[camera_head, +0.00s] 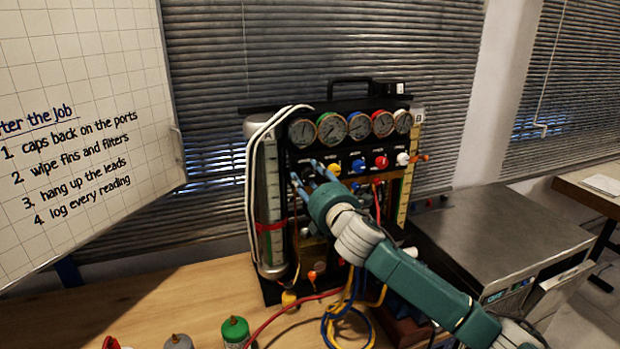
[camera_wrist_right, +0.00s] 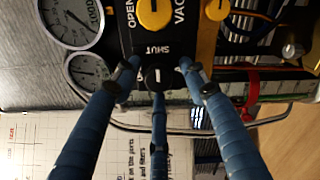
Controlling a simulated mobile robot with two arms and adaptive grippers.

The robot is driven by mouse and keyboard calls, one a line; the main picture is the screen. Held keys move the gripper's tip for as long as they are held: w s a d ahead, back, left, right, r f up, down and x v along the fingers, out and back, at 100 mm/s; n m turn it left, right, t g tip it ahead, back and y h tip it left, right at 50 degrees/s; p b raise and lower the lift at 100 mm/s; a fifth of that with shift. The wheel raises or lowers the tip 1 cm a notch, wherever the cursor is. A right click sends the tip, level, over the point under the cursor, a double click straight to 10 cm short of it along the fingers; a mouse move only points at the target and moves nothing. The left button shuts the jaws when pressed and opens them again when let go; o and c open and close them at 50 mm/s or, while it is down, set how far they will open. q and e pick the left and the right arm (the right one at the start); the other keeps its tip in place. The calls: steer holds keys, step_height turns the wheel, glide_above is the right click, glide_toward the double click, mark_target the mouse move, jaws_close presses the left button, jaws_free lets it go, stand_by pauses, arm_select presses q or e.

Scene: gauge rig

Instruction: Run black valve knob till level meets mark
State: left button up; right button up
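The gauge rig (camera_head: 345,150) stands on the wooden bench, with a row of gauges above a row of coloured valve knobs. The black valve knob (camera_wrist_right: 158,78), with a white pointer line, shows in the right wrist view near the word SHUT. My right gripper (camera_head: 312,174) is at the left end of the knob row and hides that knob in the head view. In the wrist view its three blue fingers (camera_wrist_right: 158,73) are spread around the knob, with gaps at the sides. The left cylinder (camera_head: 270,190) has a scale strip and a red band (camera_head: 271,227); its level is too small to read.
Yellow (camera_head: 334,169), blue (camera_head: 358,165), red (camera_head: 381,161) and white (camera_head: 402,158) knobs sit to the right. Hoses (camera_head: 345,315) and a green bottle (camera_head: 235,331) are in front. A metal-topped unit (camera_head: 500,235) stands at right. A whiteboard (camera_head: 80,120) is at left.

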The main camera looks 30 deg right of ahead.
steer(key=v, duration=1.2)
stand_by(1.0)
